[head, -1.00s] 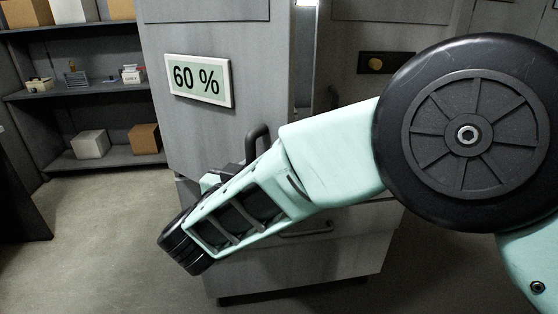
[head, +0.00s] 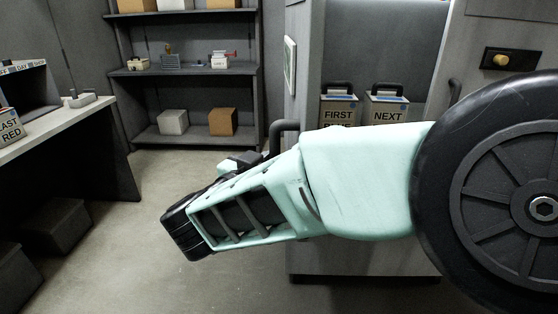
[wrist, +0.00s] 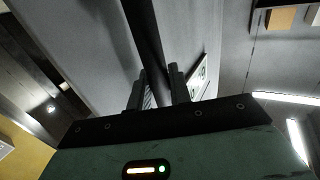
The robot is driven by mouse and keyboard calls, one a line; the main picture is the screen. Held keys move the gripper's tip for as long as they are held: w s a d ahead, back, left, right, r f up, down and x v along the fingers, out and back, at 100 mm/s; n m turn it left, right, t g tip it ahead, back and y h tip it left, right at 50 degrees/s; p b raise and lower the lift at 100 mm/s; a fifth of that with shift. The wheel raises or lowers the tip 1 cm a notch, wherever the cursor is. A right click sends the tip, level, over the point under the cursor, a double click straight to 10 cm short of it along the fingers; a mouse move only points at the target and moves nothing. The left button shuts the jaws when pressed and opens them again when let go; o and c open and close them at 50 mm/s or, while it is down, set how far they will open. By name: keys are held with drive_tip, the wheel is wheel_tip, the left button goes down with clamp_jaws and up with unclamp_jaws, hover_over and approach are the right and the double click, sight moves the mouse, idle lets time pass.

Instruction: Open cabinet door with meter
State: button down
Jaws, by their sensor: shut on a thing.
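The cabinet door (head: 302,60) stands swung open and shows nearly edge-on in the head view. The meter (head: 290,66) is on its outer face, seen at a steep slant; part of it also shows in the wrist view (wrist: 201,76). The dark door handle (head: 283,128) sticks out to the left of the door, partly hidden by my arm. In the wrist view, my gripper (wrist: 158,84) is shut on the handle, a dark bar (wrist: 148,40) running between its fingers. In the head view my arm hides the fingers.
The open cabinet shows two labelled containers, FIRST (head: 338,110) and NEXT (head: 387,108). A yellow knob (head: 501,61) is on a dark plate at right. A shelf unit (head: 185,71) with boxes stands behind, a desk (head: 60,130) at left. Floor between is clear.

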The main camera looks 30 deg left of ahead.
drive_tip(key=shift+s+a+r, duration=0.15)
drive_tip(key=shift+a, duration=0.3)
drive_tip(key=c, duration=1.3)
unclamp_jaws()
drive_tip(key=s+b, duration=0.4)
drive_tip(key=s, duration=1.3)
drive_tip(key=shift+s, duration=0.2)
